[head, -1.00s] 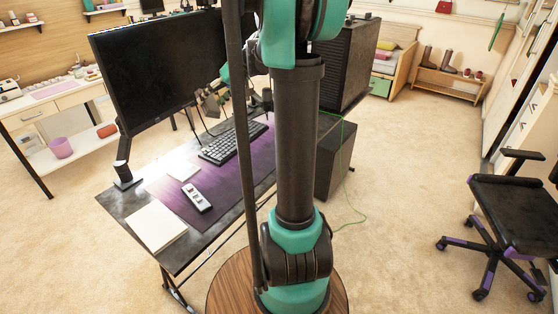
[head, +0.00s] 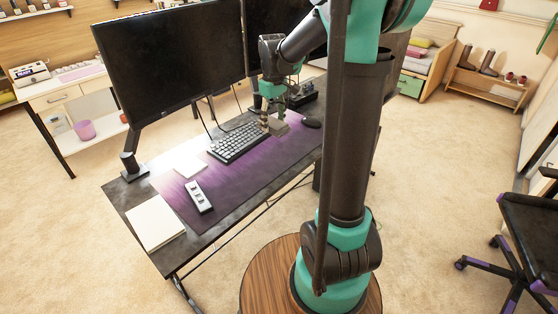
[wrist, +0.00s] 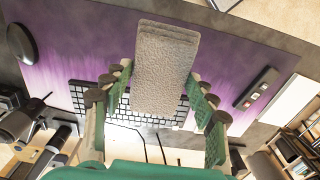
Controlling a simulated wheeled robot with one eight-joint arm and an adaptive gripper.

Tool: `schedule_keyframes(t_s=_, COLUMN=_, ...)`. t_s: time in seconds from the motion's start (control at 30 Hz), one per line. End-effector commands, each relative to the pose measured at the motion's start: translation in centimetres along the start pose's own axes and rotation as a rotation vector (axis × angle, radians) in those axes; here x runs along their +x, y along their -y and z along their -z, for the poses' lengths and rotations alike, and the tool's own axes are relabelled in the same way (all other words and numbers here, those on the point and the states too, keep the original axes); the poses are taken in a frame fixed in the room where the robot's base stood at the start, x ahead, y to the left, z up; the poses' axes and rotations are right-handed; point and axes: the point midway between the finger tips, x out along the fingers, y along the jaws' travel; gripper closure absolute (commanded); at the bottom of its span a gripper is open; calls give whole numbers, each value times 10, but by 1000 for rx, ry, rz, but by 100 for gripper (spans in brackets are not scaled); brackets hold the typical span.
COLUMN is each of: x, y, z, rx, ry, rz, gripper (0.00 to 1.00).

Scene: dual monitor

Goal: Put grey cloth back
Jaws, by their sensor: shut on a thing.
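The grey cloth (wrist: 166,70) is a folded, thick, textured block in the wrist view. My gripper (wrist: 160,92) is shut on it, with a green-padded finger at each side. In the head view my gripper (head: 273,122) holds the cloth (head: 279,127) above the purple desk mat (head: 235,185), close to the right end of the keyboard (head: 238,142). The cloth appears to be off the mat; the exact gap is hard to tell.
Two black monitors (head: 175,65) stand along the back of the desk. A mouse (head: 312,122) lies right of the cloth. A remote (head: 198,196), a small white pad (head: 190,170) and a white notebook (head: 155,222) lie at the left. The mat's front middle is clear.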

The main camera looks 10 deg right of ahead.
Motion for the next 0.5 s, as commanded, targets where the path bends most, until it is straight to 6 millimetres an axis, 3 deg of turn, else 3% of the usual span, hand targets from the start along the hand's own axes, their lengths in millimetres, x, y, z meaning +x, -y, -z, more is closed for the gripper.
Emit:
schedule_keyframes(t_s=0.3, x=78, y=-1, z=0, rx=1, ry=-1, rz=2, gripper=65)
schedule_keyframes(t_s=0.5, x=118, y=0, z=0, rx=1, ry=-2, rz=2, gripper=65)
